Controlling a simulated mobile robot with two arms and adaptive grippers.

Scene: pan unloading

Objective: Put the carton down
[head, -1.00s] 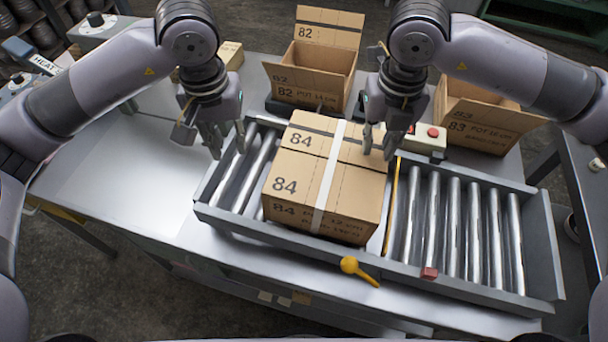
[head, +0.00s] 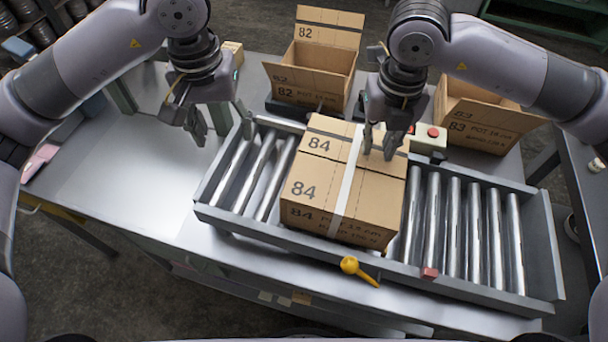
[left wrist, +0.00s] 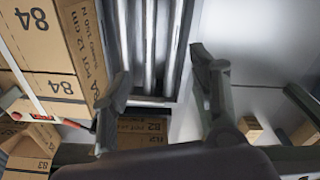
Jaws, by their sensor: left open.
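The closed carton marked 84 (head: 335,180), with a pale tape strip over its top, sits upright on the roller conveyor (head: 475,235), left of its middle. It also shows at the left of the left wrist view (left wrist: 50,45). My left gripper (head: 220,128) is open and empty, up and left of the carton and apart from it. Its two spread fingers show in the left wrist view (left wrist: 160,85). My right gripper (head: 379,146) is at the carton's far right top edge with its fingers apart. Whether it touches the carton I cannot tell.
An open carton marked 82 (head: 312,75) stands behind the conveyor, and an open carton marked 83 (head: 480,125) behind right. A box with a red button (head: 430,138) sits between. A yellow-knobbed lever (head: 350,265) is at the front rail. The bench (head: 125,185) at left has free room.

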